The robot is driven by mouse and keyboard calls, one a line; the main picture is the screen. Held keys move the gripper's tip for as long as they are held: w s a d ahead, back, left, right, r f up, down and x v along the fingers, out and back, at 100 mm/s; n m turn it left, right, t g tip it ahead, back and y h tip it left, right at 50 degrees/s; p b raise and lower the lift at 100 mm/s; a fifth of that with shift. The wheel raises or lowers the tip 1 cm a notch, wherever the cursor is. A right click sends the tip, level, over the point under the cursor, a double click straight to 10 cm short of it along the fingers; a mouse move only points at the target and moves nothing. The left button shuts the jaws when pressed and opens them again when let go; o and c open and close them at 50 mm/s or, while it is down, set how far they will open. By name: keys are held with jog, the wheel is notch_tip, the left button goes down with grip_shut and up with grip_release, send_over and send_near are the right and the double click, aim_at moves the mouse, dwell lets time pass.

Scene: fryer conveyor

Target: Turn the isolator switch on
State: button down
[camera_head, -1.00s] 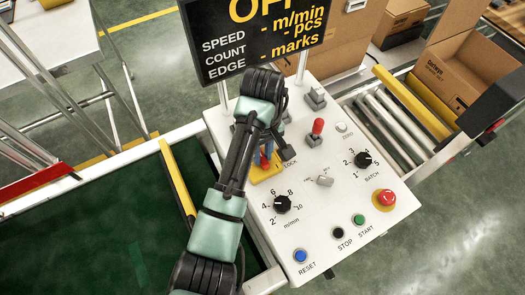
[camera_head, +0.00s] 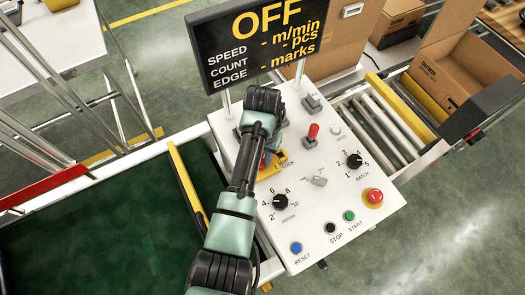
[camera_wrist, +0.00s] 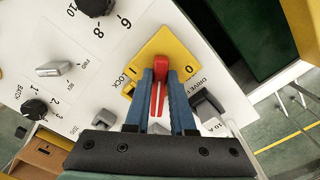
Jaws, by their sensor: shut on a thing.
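The isolator switch is a red handle (camera_wrist: 161,66) on a yellow plate (camera_wrist: 146,58) in the wrist view. A "0" and the word "LOCK" show near the plate. The blue fingers of my gripper (camera_wrist: 160,82) are shut on the red handle, one on each side. In the head view, the yellow plate (camera_head: 279,163) shows beside my arm on the white control panel (camera_head: 310,235), and my gripper and arm cover most of the switch. The display (camera_head: 264,38) above the panel reads OFF.
The panel also carries a red-tipped lever (camera_head: 312,134), a speed knob (camera_head: 280,202), a batch knob (camera_head: 354,161), a red emergency button (camera_head: 373,197) and blue, black and green buttons along the front. A green conveyor belt (camera_head: 90,240) lies to the left, rollers to the right.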

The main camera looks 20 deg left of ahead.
jog(key=m+p, duration=0.1)
jog(key=m, duration=0.3)
jog(key=shift+r+p, duration=0.15)
jog(key=shift+p, duration=0.25)
jog(key=shift+m+p, duration=0.45)
jog(key=shift+m, duration=1.35)
jog(key=c, duration=0.8)
grip_release()
jog(key=shift+o, duration=0.2)
notch_tip(320, 180, up, 13)
jog(key=shift+b, duration=0.35)
